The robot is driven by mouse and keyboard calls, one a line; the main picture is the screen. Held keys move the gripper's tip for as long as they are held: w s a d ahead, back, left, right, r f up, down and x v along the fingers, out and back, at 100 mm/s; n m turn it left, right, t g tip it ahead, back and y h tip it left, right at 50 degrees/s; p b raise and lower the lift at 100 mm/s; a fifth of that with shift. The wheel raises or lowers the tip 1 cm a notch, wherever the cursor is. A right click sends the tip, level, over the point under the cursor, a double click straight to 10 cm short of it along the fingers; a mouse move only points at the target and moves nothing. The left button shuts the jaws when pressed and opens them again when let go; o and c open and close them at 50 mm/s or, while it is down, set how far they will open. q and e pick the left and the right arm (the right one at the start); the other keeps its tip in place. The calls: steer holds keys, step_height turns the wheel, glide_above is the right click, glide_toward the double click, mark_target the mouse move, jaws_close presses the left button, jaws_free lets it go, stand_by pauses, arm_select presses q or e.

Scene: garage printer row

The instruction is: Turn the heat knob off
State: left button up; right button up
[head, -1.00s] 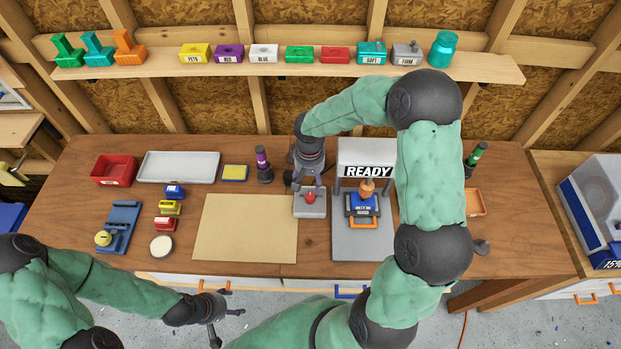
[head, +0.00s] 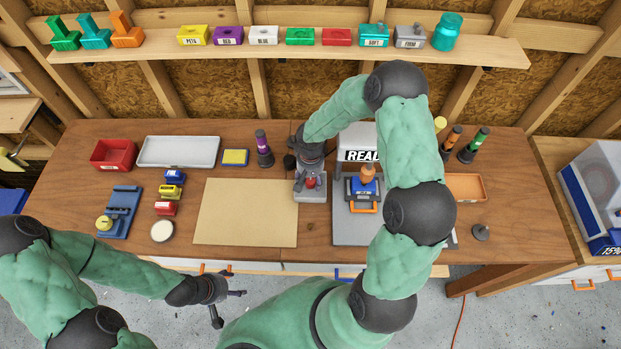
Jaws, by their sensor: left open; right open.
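The heat knob is a small red knob (head: 310,182) on a light grey box (head: 311,196) on the workbench, left of the press. My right gripper (head: 311,178) is open and sits low over the box, its fingers around or just above the red knob; I cannot tell whether they touch it. The gripper partly hides the knob. The press (head: 352,226) has a grey base and a white head with a sign (head: 361,156) that shows "REA", the rest hidden by my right arm. My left gripper (head: 228,300) is open and empty in front of the bench.
A tan mat (head: 246,212) lies left of the knob box. A blue block with an orange handle (head: 364,188) sits on the press base. A dark round item (head: 290,162) and a purple-banded bottle (head: 263,150) stand behind. An orange tray (head: 466,187) is to the right.

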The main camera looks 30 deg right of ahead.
steer(key=c, duration=1.1)
steer(key=shift+c, duration=0.2)
steer(key=shift+w+n, duration=0.1)
steer(key=shift+n, duration=0.2)
steer(key=shift+n+b, duration=0.4)
steer(key=shift+n, duration=0.5)
steer(key=n, duration=0.2)
steer(key=shift+n, duration=0.3)
steer(key=n, duration=0.3)
steer(key=shift+n, duration=0.3)
steer(key=shift+w+r+n, duration=0.1)
steer(key=shift+n, duration=1.5)
